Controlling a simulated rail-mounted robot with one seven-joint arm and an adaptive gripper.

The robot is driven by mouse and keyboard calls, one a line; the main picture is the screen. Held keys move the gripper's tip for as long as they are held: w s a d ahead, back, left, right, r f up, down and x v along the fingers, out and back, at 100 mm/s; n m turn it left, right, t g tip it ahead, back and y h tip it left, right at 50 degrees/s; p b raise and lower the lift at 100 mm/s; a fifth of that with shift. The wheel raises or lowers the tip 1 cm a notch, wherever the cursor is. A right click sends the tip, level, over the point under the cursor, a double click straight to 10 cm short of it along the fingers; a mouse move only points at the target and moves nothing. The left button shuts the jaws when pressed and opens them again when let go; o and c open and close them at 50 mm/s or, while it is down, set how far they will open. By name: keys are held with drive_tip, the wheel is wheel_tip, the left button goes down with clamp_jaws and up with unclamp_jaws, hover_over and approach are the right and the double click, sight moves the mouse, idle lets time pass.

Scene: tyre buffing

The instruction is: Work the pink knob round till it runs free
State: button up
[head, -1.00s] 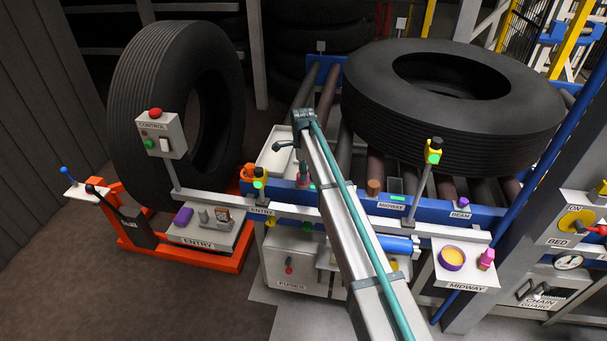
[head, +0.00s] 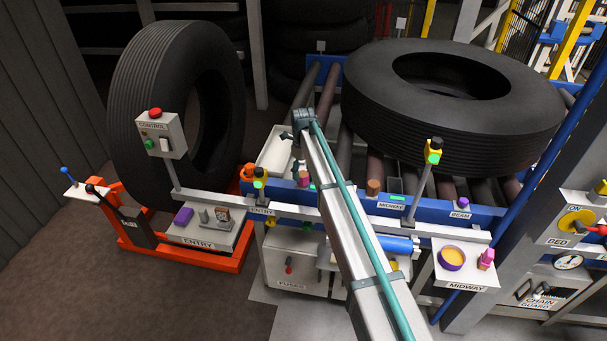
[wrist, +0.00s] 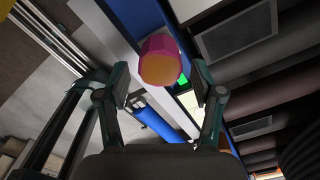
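The pink knob (wrist: 160,58) has a faceted magenta side and an orange top face. It sits upright on the blue rail, and in the head view it (head: 304,180) shows just below the end of my arm. My gripper (wrist: 160,84) is open, with one teal finger on each side of the wrist picture. The fingertips are apart from the knob, which lies between and slightly beyond them. In the head view my gripper (head: 298,166) is small and partly hidden by my arm, just above and behind the knob.
An orange-brown knob (head: 373,187) and a purple BEAM knob (head: 463,201) stand further right along the rail. A white tray (head: 270,160) lies behind, and a large tyre (head: 450,115) rests on the rollers.

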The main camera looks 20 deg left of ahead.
sight(303, 174)
drive_tip(key=shift+r+p, duration=1.2)
drive_tip(key=shift+r, duration=1.8)
